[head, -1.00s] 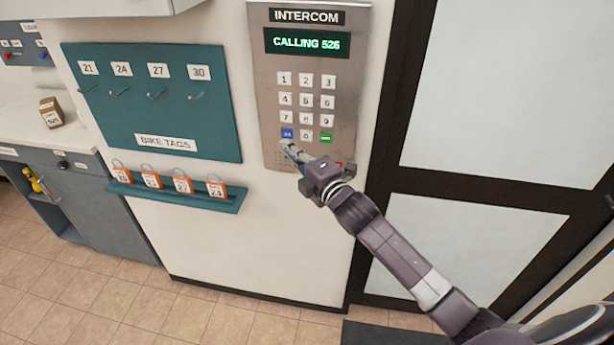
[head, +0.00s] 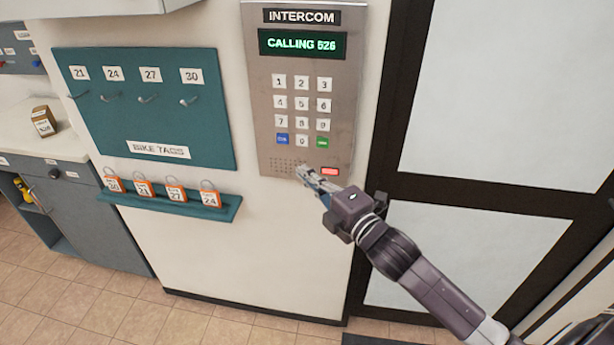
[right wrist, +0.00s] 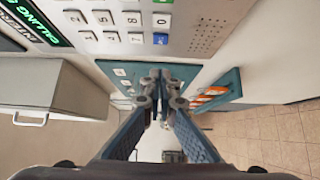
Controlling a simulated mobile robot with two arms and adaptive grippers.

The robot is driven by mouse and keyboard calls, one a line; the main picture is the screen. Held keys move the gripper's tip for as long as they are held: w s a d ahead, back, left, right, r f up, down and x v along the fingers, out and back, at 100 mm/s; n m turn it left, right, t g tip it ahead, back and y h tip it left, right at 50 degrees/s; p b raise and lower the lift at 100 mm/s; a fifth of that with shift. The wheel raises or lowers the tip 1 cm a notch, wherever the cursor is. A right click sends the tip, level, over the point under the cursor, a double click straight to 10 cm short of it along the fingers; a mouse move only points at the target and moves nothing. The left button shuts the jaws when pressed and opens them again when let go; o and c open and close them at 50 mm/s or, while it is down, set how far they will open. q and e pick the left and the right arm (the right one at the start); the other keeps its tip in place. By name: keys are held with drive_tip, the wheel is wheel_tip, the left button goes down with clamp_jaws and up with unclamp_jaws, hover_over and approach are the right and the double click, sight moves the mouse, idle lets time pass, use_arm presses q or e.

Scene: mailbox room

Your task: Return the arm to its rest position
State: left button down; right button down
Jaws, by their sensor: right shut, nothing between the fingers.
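My right gripper (head: 306,173) is shut and empty in front of the lower part of the intercom panel (head: 350,75), below its keys. The panel's screen (head: 302,44) reads "CALLING 526" in green. In the right wrist view my right gripper's fingers (right wrist: 162,75) meet at the tips, and the intercom (right wrist: 205,20) is above them. Whether the fingertips touch the panel is hard to tell; they look apart from it. The right arm comes in from the lower right of the head view. My left gripper does not show.
A teal bike tag board (head: 100,122) with hooks hangs left of the intercom. Several orange tags stand on the teal ledge (head: 226,208) below it. A counter (head: 62,145) with a small brown box (head: 44,121) is at far left. A dark-framed door (head: 480,90) is at right.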

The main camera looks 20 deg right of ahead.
idle(0.5)
drive_tip(key=d+f+m+g+h, duration=0.1)
drive_tip(key=d+f+m+g, duration=0.15)
drive_tip(key=f, duration=0.75)
drive_tip(key=d+f+m+g+h, duration=0.1)
drive_tip(key=d+f+m, duration=0.15)
drive_tip(key=f, duration=0.75)
drive_tip(key=s+d+f+m+g+h, duration=0.15)
drive_tip(key=s+f, duration=0.25)
drive_tip(key=f, duration=0.4)
drive_tip(key=s+f+m+g+b, duration=0.1)
drive_tip(key=s+f+m, duration=0.15)
drive_tip(key=f, duration=0.55)
drive_tip(key=s+f+m+g, duration=0.15)
drive_tip(key=s+f, duration=0.25)
drive_tip(key=f, duration=0.4)
drive_tip(key=s+a+f+m+g, duration=0.2)
drive_tip(key=s+f, duration=0.6)
drive_tip(key=s, duration=0.5)
drive_tip(key=s+a+f+m+g, duration=0.2)
drive_tip(key=s+f, duration=0.6)
drive_tip(key=s, duration=0.6)
drive_tip(key=s+a+f+m+g, duration=0.3)
drive_tip(key=s+f+g, duration=0.2)
drive_tip(key=s+f, duration=0.4)
drive_tip(key=s, duration=0.4)
drive_tip(key=shift+s+b, duration=0.25)
drive_tip(key=shift+b, duration=0.15)
